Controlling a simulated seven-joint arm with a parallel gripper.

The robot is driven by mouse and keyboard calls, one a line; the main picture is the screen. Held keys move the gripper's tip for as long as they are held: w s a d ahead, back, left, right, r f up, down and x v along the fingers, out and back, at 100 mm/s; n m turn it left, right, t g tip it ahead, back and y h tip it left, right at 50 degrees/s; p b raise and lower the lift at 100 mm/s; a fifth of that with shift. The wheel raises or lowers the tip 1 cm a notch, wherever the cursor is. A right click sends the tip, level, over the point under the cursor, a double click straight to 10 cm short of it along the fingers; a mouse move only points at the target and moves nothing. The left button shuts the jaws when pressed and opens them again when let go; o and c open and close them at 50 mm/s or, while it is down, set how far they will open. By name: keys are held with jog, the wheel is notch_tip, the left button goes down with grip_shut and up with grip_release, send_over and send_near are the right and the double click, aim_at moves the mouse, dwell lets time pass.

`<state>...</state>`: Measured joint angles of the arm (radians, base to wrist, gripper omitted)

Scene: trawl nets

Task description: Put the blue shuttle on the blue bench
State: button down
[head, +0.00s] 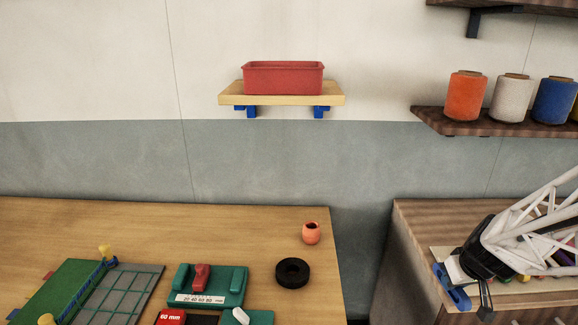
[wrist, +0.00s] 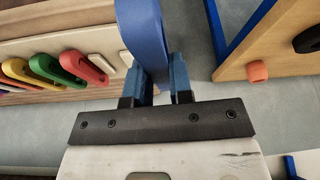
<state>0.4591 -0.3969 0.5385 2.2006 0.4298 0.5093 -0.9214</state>
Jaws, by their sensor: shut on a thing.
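The blue shuttle (wrist: 147,38) is between the fingers of my gripper (wrist: 157,88) in the wrist view, and the gripper is shut on it. In the head view the blue shuttle (head: 453,292) shows beside my gripper (head: 468,284), over the near left part of the right-hand cabinet. Whether it touches the board there, I cannot tell. The light wood bench (head: 120,220) is at the left in the head view. In the wrist view its wood top (wrist: 262,52) is at the upper right, with a blue strip along its edge.
A pale board (wrist: 100,42) on the right-hand cabinet (head: 415,222) holds several coloured shuttles. On the bench are an orange pot (head: 311,233), a black ring (head: 292,272) and a green gauge block (head: 225,285). A gap separates bench and cabinet. A red bin (head: 283,78) stands on a wall shelf.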

jog(key=w+a+f+n+g+y, duration=0.1)
jog(key=w+a+n, duration=0.3)
jog(key=a, duration=0.7)
jog(key=w+a+f+n+g+y, duration=0.1)
jog(key=w+a+n, duration=0.3)
jog(key=a, duration=0.8)
jog(key=w+a+f+n+y, duration=0.1)
jog(key=w+a+n, duration=0.3)
jog(key=w+a, duration=0.4)
jog(key=shift+a+g+y, duration=0.3)
jog(key=shift+a+g, duration=0.1)
jog(key=shift+a, duration=1.3)
jog(key=a+n, duration=0.1)
jog(key=a, duration=0.4)
jog(key=a+f+n+g, duration=0.1)
jog(key=a+n, duration=0.1)
jog(key=a, duration=0.2)
jog(key=a+n, duration=0.1)
jog(key=a, duration=0.4)
jog(key=shift+s+a+f+n+g, duration=0.2)
jog(key=shift+a+f+n+g, duration=0.1)
jog(key=shift+f, duration=0.05)
